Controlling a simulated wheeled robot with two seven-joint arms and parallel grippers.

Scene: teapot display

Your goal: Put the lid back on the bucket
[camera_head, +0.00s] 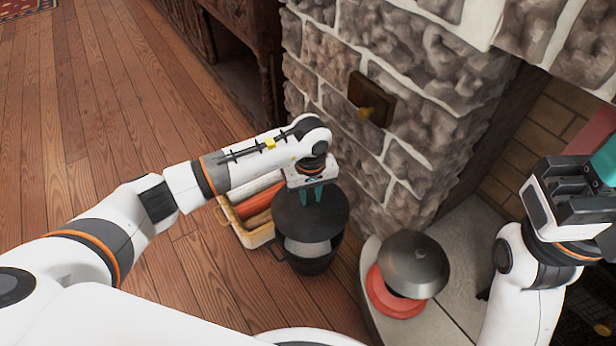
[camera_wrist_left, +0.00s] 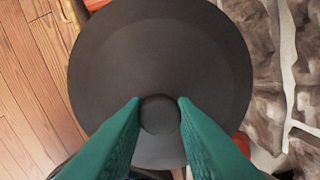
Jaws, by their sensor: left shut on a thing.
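My left gripper (camera_head: 312,194) is shut on the knob of a round dark grey lid (camera_head: 308,218). In the left wrist view, the teal fingers (camera_wrist_left: 160,115) press on both sides of the knob, and the lid (camera_wrist_left: 160,55) fills the middle. The black bucket (camera_head: 308,265) stands on the floor beneath it. The lid covers the bucket's far part in the head view, and the pale inside shows below the lid's near edge. The lid appears held above the rim. My right gripper (camera_head: 592,180) is at the right edge, partly cut off, away from the bucket.
A pale crate (camera_head: 240,232) with reddish contents stands left of the bucket. A stone fireplace (camera_head: 385,120) rises behind. A grey domed object (camera_head: 414,262) and a red round piece (camera_head: 392,298) lie on the stone hearth (camera_head: 462,245) to the right. The wooden floor at left is clear.

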